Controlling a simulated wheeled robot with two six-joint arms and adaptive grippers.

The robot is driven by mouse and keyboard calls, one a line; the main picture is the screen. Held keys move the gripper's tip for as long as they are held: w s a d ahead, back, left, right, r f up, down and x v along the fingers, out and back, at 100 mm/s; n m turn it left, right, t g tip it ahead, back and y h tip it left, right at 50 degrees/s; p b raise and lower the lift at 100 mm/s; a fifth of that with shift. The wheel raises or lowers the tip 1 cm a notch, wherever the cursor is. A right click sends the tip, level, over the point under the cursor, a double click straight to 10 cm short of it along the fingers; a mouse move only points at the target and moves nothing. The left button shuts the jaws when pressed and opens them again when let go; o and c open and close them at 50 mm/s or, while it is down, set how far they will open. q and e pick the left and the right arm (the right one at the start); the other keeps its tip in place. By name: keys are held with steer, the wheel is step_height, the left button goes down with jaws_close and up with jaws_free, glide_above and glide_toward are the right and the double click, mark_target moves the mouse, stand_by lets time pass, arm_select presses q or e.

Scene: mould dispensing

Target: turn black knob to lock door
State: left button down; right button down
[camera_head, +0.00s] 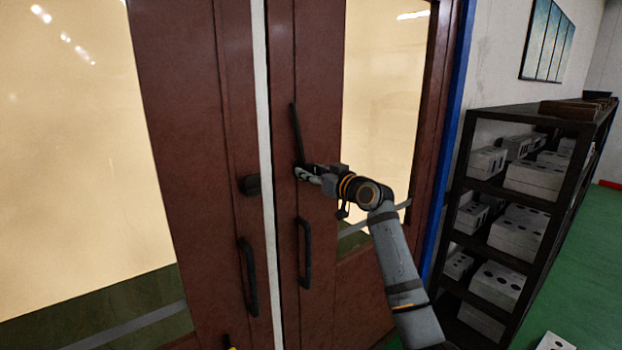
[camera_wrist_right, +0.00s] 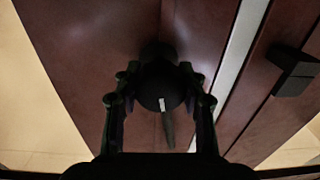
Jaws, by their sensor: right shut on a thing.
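The black knob (camera_wrist_right: 160,88) is a round dark piece with a small white mark, on the right-hand door leaf. A black bar (camera_head: 296,132) points up from it in the head view; in the wrist view the bar runs downward. My right gripper (camera_head: 303,175) is at the knob, its two fingers on either side of the round part, shut on it. The gripper partly hides the knob in the head view. The reddish-brown door (camera_head: 325,120) has two leaves, with a pale strip between them.
A black block (camera_head: 251,185) sits on the left leaf, level with the knob. Two black pull handles, left (camera_head: 248,277) and right (camera_head: 305,252), are below. A dark shelf (camera_head: 455,215) with pale perforated blocks stands at right. Green floor (camera_head: 590,240) lies beyond it.

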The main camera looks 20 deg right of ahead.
steer(key=n+b, duration=0.1)
steer(key=n, duration=0.1)
steer(key=n+b, duration=0.1)
steer(key=b, duration=0.1)
steer(key=shift+f+n, duration=0.2)
steer(key=shift+n, duration=0.2)
steer(key=n+b, duration=0.1)
steer(key=n, duration=0.2)
steer(key=shift+r+b, duration=0.1)
steer(key=shift+b, duration=0.3)
steer(key=n+b, duration=0.1)
steer(key=n, duration=0.3)
steer(key=shift+n+b, duration=0.3)
steer(key=shift+n, duration=0.1)
steer(key=shift+n+h+b, duration=0.4)
steer(key=shift+n+b, duration=0.1)
steer(key=shift+n, duration=1.4)
steer(key=c, duration=0.7)
jaws_free()
steer(key=shift+c, duration=0.2)
steer(key=shift+r, duration=0.1)
